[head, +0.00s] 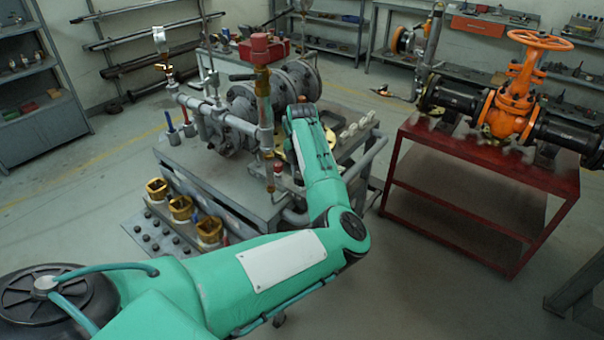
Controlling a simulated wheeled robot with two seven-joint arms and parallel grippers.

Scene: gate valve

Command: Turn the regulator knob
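A vertical pipe fitting with a red knob-like cap (261,46) and a brass body (262,80) stands on the pipework of the grey bench; it looks like the regulator, but I cannot be sure. My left arm reaches in from the lower left, bends at the elbow and points away over the bench. My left gripper (301,112) is at its far end, to the right of and lower in the picture than the red cap, apart from it. Its fingers are too small and hidden to tell whether they are open. My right gripper is not in view.
An orange gate valve (510,105) sits on a red table (480,150) at right. Floor between bench and table is clear.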

